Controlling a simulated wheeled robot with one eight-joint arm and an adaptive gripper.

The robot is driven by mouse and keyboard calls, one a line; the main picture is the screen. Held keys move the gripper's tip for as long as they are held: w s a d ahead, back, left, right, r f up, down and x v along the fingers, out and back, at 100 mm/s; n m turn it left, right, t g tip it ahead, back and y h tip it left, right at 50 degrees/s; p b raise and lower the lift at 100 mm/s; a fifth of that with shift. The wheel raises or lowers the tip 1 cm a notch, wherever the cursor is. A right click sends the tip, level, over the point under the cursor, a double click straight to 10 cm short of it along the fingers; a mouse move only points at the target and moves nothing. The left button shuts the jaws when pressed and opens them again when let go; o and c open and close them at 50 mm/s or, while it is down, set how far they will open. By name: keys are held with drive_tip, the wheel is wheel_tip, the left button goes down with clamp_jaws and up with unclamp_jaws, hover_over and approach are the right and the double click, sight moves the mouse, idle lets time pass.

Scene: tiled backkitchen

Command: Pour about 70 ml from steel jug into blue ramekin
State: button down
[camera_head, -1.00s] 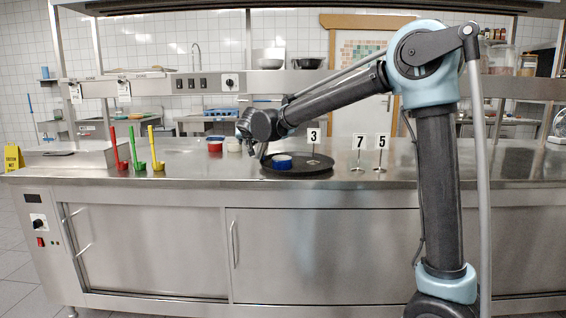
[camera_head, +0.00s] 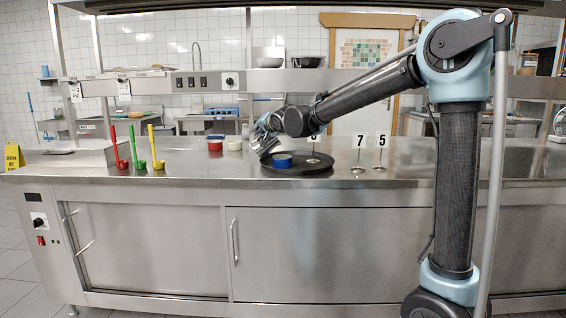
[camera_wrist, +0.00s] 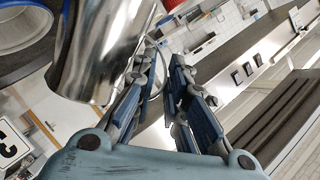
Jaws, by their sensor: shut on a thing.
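The blue ramekin (camera_head: 282,161) stands upright on a round black tray (camera_head: 318,171) on the steel counter. In the wrist view its blue rim and pale inside show at the top left (camera_wrist: 22,28). My gripper (camera_wrist: 160,75) is shut on the steel jug (camera_wrist: 100,45), apparently by its handle, which shows between the fingers. In the head view my gripper (camera_head: 270,127) is just above and left of the ramekin, with the jug (camera_head: 264,146) tilted beside it. The jug's mouth, its contents and any stream cannot be made out, nor can the ramekin's fill.
A number card on the tray is partly hidden by my arm; cards 7 (camera_head: 359,142) and 5 (camera_head: 381,142) stand to the right. Red (camera_head: 215,144) and white (camera_head: 234,144) ramekins stand behind left. Red, green and yellow long-handled cups (camera_head: 140,163) stand far left. The counter's right is clear.

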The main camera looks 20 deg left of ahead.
drive_tip(key=shift+w+d+m+y, duration=0.3)
drive_tip(key=shift+d+m, duration=0.1)
drive_tip(key=shift+m, duration=0.1)
drive_tip(key=shift+p, duration=0.3)
drive_tip(key=shift+w+d+f+m+y+p, duration=0.25)
drive_tip(key=shift+d+m+y+p, duration=0.15)
drive_tip(key=shift+d+m+p, duration=0.3)
drive_tip(key=shift+w+d+r+m+y+p, duration=0.45)
drive_tip(key=shift+d+m+p, duration=0.25)
drive_tip(key=shift+p, duration=1.55)
drive_tip(key=shift+f, duration=0.1)
idle(0.4)
drive_tip(key=shift+s+a, duration=0.15)
drive_tip(key=shift+s+a+f+n+h, duration=0.2)
drive_tip(key=shift+a+n+h, duration=0.05)
drive_tip(key=shift+a+n, duration=0.1)
drive_tip(key=shift+s+a+f+n+h, duration=0.15)
drive_tip(key=shift+a+n+h, duration=0.05)
drive_tip(key=shift+a+n, duration=0.15)
drive_tip(key=shift+a, duration=0.1)
idle(0.8)
